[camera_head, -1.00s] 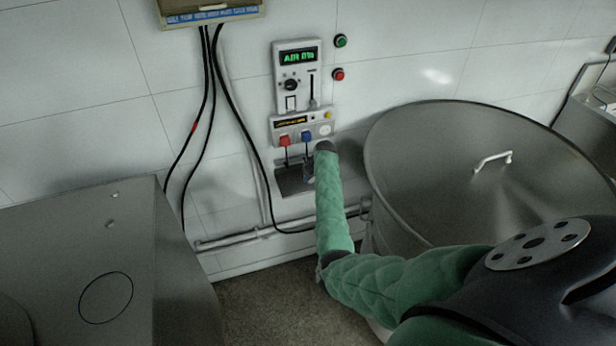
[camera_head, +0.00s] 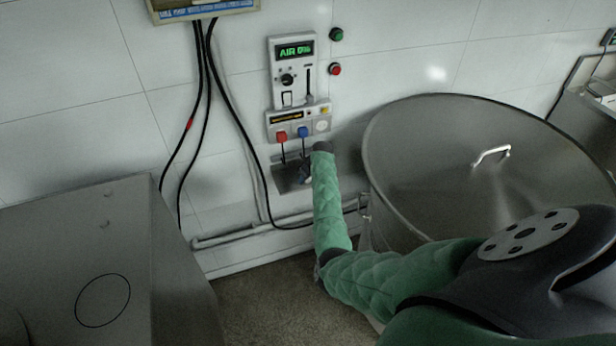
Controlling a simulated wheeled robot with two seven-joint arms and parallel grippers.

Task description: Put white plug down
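The wall socket panel (camera_head: 292,124) holds a red plug (camera_head: 281,137) on the left and a blue plug (camera_head: 303,132) in the middle. A round white socket face (camera_head: 321,127) shows at its right. A small metal shelf (camera_head: 287,179) is on the wall below the panel. My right gripper (camera_head: 306,174) is at the right part of this shelf, mostly hidden by my green-sleeved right arm. Its fingers are too small and dark to read. No white plug can be made out. My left gripper is not in view.
A control unit with a green display (camera_head: 295,50) is above the panel, with green (camera_head: 336,34) and red (camera_head: 335,69) buttons beside it. A large steel vat (camera_head: 420,150) stands close right of my arm. A steel cabinet (camera_head: 180,270) is at left; black cables (camera_head: 207,100) hang between.

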